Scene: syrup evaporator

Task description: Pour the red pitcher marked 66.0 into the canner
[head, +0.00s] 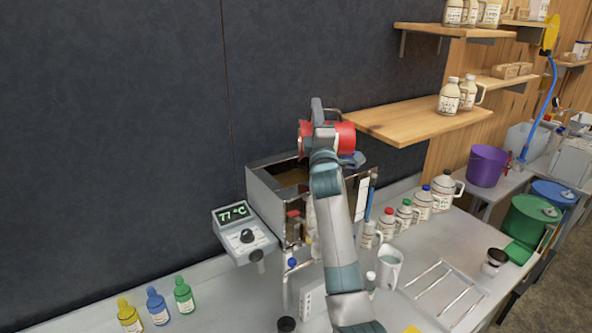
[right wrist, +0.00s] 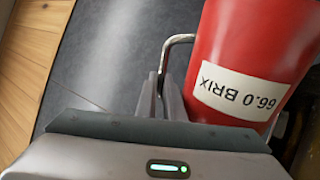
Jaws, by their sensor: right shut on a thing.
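The red pitcher (head: 345,136) is in the air above the canner (head: 268,205), a steel box with an open top and brown contents. The pitcher looks tipped toward its side, but my arm hides part of it and I cannot tell the exact tilt. No stream of syrup shows. In the right wrist view the red pitcher (right wrist: 262,50) carries a white label reading 66.0 BRIX, upside down in the picture. My right gripper (right wrist: 172,95) is shut on its metal wire handle (right wrist: 177,41). My left gripper is not in view.
A 77 °C readout box (head: 244,233) is at the canner's left. A wooden shelf (head: 410,122) is close to the pitcher's right. Several jugs (head: 423,203) line the counter right of the canner. Small bottles (head: 157,306) stand front left. A dark wall is behind.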

